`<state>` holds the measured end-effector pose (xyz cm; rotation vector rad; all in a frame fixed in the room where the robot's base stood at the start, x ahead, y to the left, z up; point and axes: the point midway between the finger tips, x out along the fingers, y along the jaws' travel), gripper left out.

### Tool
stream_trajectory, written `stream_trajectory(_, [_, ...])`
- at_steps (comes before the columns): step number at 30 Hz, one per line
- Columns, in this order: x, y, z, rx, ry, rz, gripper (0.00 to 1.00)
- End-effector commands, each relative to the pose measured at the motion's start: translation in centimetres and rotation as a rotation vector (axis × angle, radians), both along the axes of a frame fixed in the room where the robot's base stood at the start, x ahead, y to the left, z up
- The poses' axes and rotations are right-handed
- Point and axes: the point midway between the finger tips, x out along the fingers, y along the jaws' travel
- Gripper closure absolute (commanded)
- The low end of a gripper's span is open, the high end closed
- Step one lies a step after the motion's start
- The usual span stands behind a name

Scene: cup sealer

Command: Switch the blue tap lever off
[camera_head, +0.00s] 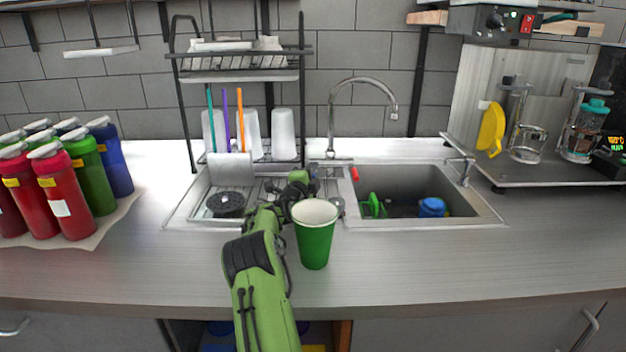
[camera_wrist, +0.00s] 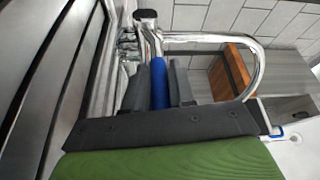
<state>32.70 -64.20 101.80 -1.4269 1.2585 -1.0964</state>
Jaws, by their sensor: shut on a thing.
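The chrome tap (camera_head: 334,125) arches up behind the sink, and its spout hangs over the right basin. In the wrist view, the blue tap lever (camera_wrist: 159,85) stands between the two dark fingers of my gripper (camera_wrist: 159,78), which is shut on it. The tap's chrome spout (camera_wrist: 256,65) curves off to the right there. In the head view, my gripper (camera_head: 312,178) is at the tap's base, left of the red tap lever (camera_head: 355,174). The blue lever is hidden behind my gripper in that view.
A green cup (camera_head: 316,245) stands on the counter close to the right of my arm. A dish rack (camera_head: 240,75) with cups stands behind the left drainer. The right basin (camera_head: 450,180) holds green and blue items. Several bottles (camera_head: 65,190) stand at left.

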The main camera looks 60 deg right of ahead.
Motion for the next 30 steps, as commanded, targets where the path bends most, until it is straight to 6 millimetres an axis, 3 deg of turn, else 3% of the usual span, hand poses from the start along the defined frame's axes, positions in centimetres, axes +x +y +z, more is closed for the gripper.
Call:
stream_trajectory(3, [0.2,0.1,-1.0,-0.027,-0.015,0.005,1.00])
stream_trajectory(14, [0.2,0.2,-0.7,-0.033,-0.020,0.006,1.00])
stream_trajectory(15, [0.2,0.2,-0.7,-0.033,-0.020,0.006,0.74])
stream_trajectory(19, [0.2,0.2,-0.7,-0.033,-0.019,0.005,0.54])
stream_trajectory(27, [0.1,0.1,-0.5,-0.037,-0.019,0.002,0.53])
stream_trajectory(30, [0.0,0.1,0.7,-0.038,-0.022,0.001,0.53])
